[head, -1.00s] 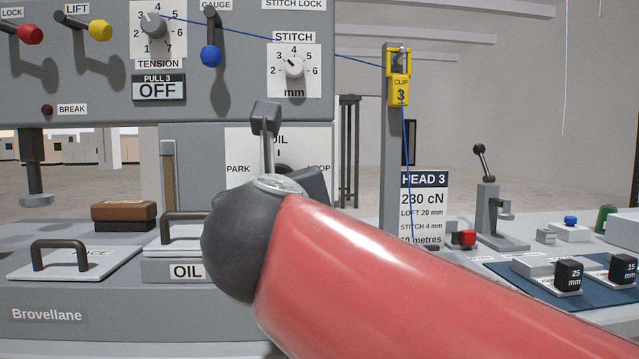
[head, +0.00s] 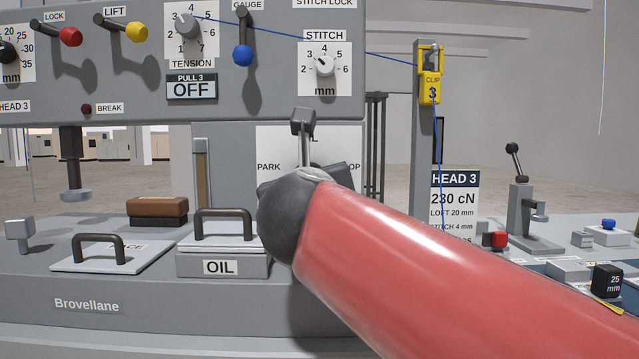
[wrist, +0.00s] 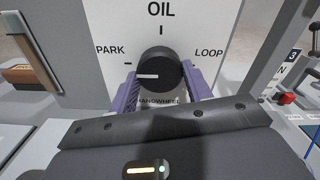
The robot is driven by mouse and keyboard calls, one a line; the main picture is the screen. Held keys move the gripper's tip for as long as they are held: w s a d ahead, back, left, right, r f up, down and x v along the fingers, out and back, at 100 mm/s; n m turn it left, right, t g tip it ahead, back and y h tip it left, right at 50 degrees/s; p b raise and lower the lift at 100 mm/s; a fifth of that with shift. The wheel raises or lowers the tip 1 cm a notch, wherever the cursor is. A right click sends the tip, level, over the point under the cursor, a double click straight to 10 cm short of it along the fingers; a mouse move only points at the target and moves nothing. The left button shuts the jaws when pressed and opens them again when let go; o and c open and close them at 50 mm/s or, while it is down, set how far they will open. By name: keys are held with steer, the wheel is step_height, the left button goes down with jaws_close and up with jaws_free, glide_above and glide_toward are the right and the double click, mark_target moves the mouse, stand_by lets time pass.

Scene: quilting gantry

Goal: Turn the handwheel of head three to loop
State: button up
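The LOOP mark is on the right of the plate, and OIL is at the top. My gripper (wrist: 160,76) has its purple fingers on either side of the knob, very close to its rim. Whether they press on it I cannot tell. In the head view my arm covers most of the handwheel and the gripper's fingertips; the dial plate (head: 277,143) shows behind.
Above the dial are the tension knob (head: 188,26), the stitch knob (head: 325,66) and the blue gauge lever (head: 242,55). The OIL box (head: 222,267) stands left of my arm. A post with yellow clip 3 (head: 430,88) and the HEAD 3 card (head: 455,200) stand to the right.

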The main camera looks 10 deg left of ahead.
steer(key=shift+c, duration=0.6)
